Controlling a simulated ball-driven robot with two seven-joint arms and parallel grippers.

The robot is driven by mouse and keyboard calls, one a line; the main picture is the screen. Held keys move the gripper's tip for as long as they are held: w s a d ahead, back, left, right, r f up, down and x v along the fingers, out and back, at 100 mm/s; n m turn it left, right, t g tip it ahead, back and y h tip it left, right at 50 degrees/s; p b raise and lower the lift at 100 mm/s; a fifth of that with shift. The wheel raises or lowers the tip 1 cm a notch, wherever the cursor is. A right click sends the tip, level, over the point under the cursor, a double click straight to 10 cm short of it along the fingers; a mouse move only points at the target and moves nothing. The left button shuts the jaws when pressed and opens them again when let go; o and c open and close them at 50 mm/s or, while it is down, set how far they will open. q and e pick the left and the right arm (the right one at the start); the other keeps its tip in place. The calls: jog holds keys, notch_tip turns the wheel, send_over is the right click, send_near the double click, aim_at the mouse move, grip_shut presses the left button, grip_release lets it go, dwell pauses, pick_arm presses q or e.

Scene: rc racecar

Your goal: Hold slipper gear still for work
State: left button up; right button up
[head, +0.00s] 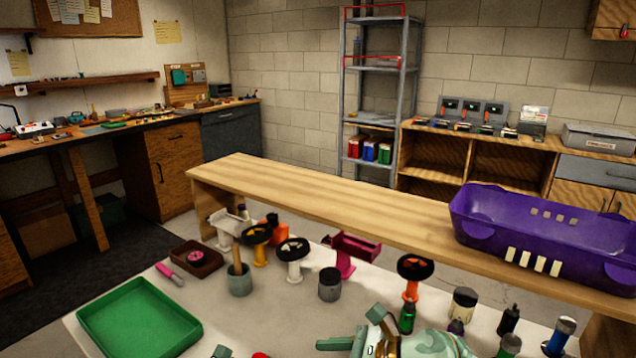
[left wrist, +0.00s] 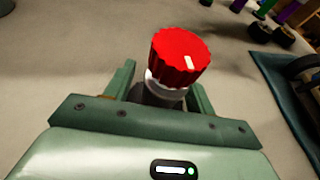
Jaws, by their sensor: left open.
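I cannot tell for sure which thing is the slipper gear. A pink gear-like piece (head: 195,257) lies in a small brown tray (head: 210,265). Spoked black wheels (head: 257,234) sit on coloured stands. In the left wrist view, a red ridged knob (left wrist: 181,56) with a white mark tops a grey cylinder. My left gripper (left wrist: 162,78) is open, one green finger on each side of the cylinder; contact cannot be judged. In the head view, a red bit (head: 260,355) shows at the bottom edge. My right gripper (head: 345,342) is at the bottom, its jaw state unclear.
A green tray (head: 140,318) fills the table's left front. A wooden shelf (head: 330,195) spans the back, with a purple bin (head: 545,230) on it. Bottles (head: 407,318) and cans (head: 464,303) stand at the right. The white tabletop (head: 270,318) has bare room in the middle.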

pick_arm(q)
jog(key=v, duration=1.1)
jog(key=shift+s+a+r, duration=0.15)
jog(key=shift+s+a, duration=0.1)
